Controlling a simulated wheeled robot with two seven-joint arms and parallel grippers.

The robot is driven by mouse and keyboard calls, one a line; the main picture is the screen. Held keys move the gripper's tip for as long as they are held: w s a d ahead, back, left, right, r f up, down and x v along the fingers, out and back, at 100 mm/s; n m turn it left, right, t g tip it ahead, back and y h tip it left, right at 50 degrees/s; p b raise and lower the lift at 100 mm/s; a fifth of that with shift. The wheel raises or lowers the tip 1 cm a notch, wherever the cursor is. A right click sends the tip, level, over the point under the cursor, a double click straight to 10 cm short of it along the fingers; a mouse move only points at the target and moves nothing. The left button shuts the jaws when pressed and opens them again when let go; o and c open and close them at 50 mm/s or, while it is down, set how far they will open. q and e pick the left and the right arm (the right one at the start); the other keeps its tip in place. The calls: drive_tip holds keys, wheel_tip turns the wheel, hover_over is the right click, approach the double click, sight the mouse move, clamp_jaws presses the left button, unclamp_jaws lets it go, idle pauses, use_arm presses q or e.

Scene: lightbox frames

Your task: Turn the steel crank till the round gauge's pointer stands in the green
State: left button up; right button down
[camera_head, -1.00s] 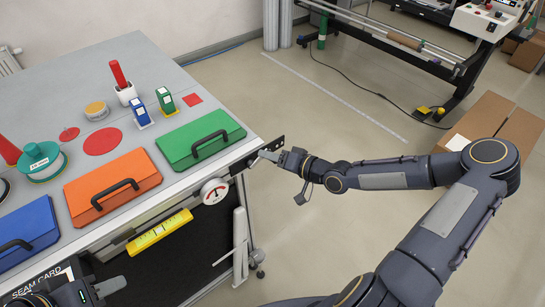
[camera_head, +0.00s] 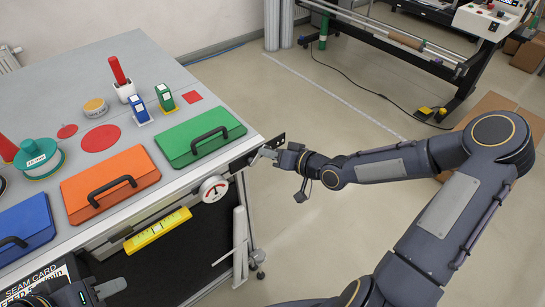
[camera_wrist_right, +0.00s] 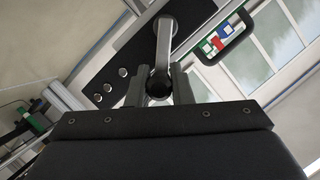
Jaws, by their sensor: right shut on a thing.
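The steel crank (camera_wrist_right: 164,45) shows in the right wrist view as a metal arm on a dark plate (camera_wrist_right: 115,68). Its handle end lies between the fingers of my right gripper (camera_wrist_right: 160,88), which is shut on it. In the head view my right gripper (camera_head: 272,154) is at the table's right corner, beside the dark plate. The round gauge (camera_head: 213,189) hangs on the table's front edge, left of the crank. Its dial has a red part, but the pointer's exact reading is too small to tell. My left gripper (camera_head: 105,291) is at the bottom left, away from the crank.
Green (camera_head: 200,136), orange (camera_head: 108,184) and blue (camera_head: 24,232) cases with black handles lie along the table's front. A yellow level-like bar (camera_head: 157,229) hangs below the edge. Floor right of the table is open under my right arm.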

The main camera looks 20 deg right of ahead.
drive_tip(key=shift+a, duration=0.1)
drive_tip(key=c, duration=1.3)
unclamp_jaws()
drive_tip(key=shift+r, duration=0.1)
drive_tip(key=p+v, duration=0.2)
drive_tip(key=v, duration=0.6)
